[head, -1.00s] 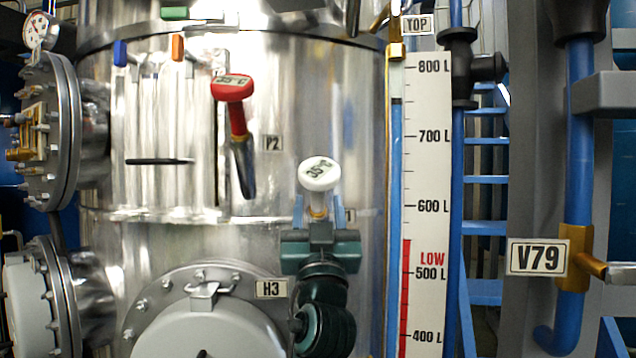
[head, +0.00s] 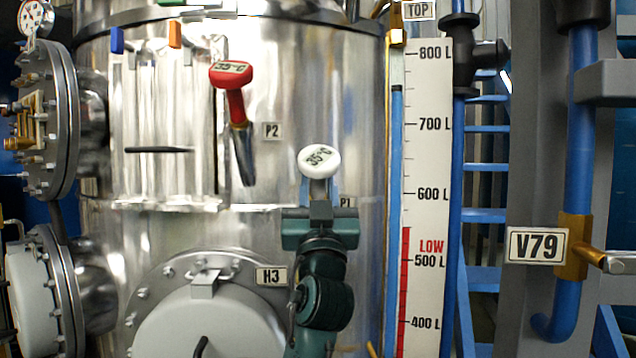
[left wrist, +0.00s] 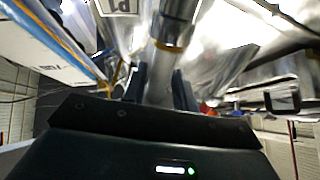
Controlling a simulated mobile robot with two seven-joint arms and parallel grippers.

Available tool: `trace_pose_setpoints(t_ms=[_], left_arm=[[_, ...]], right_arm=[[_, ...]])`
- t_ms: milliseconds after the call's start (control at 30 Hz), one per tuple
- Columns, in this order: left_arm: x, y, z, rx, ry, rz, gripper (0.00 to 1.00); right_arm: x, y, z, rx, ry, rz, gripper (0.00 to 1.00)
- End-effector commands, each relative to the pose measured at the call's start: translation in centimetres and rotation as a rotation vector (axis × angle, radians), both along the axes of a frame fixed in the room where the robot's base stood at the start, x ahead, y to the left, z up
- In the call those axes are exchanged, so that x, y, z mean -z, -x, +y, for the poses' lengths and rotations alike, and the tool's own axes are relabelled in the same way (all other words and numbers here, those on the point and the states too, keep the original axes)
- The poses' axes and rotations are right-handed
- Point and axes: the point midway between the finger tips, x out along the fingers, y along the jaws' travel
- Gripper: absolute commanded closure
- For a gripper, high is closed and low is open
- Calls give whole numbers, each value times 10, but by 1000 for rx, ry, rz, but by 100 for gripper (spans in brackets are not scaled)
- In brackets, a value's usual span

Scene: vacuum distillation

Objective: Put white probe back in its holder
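The white probe (head: 319,161) has a round white head with a small temperature display and stands upright in front of the steel tank, beside the P1 label (head: 347,202). My left gripper (head: 319,212) comes from below with its fingers on both sides of the probe's shaft, just under the head. In the left wrist view the shaft (left wrist: 159,88) sits between the two fingers (left wrist: 160,98), which look closed against it. Beyond it a silver tube with a gold ring (left wrist: 172,45), apparently the holder, lines up with the shaft. How deep the probe sits is hidden. My right gripper is out of view.
A red probe (head: 232,76) sits in its silver holder (head: 243,155) by the P2 label, left of the white one. The H3 hatch (head: 205,320) bulges below left. The level scale (head: 425,180) and blue pipes stand to the right.

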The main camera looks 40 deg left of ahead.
Motion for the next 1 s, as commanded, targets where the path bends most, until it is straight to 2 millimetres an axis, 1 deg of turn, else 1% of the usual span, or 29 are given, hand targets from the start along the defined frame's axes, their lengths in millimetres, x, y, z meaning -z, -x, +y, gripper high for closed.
trace_pose_setpoints(t_ms=[67,667,1000], left_arm=[[0,0,0,0,0,0,75],[0,0,0,0,0,0,99],[-1,0,0,0,-1,-1,100]], right_arm=[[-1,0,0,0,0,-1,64],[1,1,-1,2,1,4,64],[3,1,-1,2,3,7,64]])
